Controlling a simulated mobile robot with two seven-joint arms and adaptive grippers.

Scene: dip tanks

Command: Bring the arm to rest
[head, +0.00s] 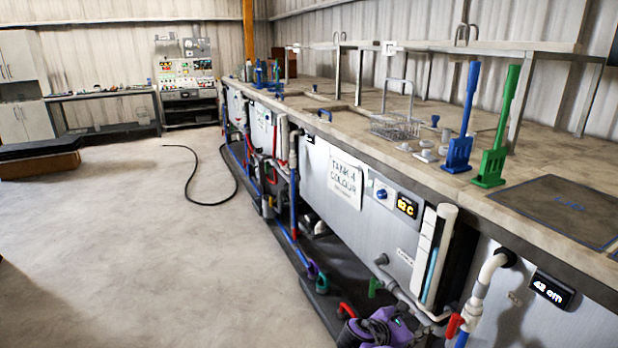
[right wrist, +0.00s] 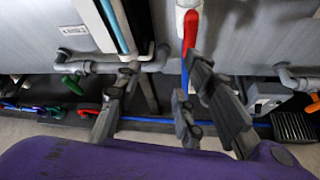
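My right gripper (head: 385,328) shows at the bottom edge of the head view, purple and dark grey, low in front of the tank bench and partly cut off. In the right wrist view my right gripper (right wrist: 162,72) has its dark fingers spread wide apart, with nothing held between them. Pipes and a tank front lie beyond the fingertips. A red lever (right wrist: 190,30) shows just beyond the right-hand finger; I cannot tell how far it is from it. My left gripper is in neither view.
The tank bench (head: 450,190) runs along the right, with a green paddle (head: 495,140), a blue paddle (head: 462,130) and a wire basket (head: 395,127) on top. Pipes and valves line its front, including a red lever (head: 454,326). A black hose (head: 205,203) lies on open floor at left.

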